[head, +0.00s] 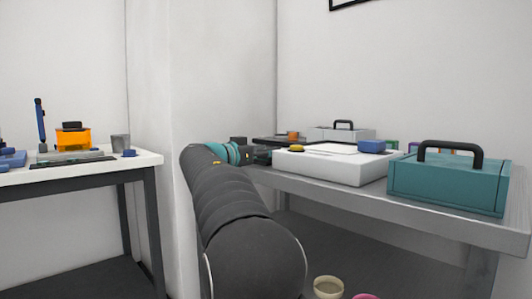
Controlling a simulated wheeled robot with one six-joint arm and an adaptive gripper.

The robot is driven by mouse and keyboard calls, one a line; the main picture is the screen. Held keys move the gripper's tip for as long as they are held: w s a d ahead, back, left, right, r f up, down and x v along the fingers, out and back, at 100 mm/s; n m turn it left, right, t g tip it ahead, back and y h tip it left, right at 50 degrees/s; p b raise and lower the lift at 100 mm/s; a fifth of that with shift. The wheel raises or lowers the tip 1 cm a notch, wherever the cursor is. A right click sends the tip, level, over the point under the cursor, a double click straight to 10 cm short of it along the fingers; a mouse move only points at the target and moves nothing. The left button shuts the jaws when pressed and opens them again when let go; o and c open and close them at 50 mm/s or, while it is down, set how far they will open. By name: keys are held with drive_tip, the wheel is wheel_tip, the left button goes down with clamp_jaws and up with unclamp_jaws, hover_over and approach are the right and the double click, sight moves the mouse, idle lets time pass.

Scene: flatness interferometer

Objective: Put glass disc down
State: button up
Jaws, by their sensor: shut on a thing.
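My arm reaches forward from the bottom middle of the head view to the left end of the grey bench (440,222). My gripper (263,156) is small and dark there, just left of a white box (335,168). It is shut, with its fingertips partly hidden and hard to make out. I cannot make out the glass disc; what lies between the jaws is too small and hidden to see.
A teal case (447,185) with a black handle stands at the bench's right. A yellow item (296,148) and a blue block (371,146) sit on the white box. A grey case (341,134) is behind. A white table (140,161) with several items stands left.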

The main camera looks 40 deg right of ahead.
drive_tip(key=shift+f, duration=0.15)
drive_tip(key=o, duration=1.3)
drive_tip(key=shift+a, duration=0.2)
drive_tip(key=a, duration=0.7)
drive_tip(key=s+a+b, duration=0.1)
drive_tip(key=a, duration=0.3)
drive_tip(key=shift+a, duration=0.3)
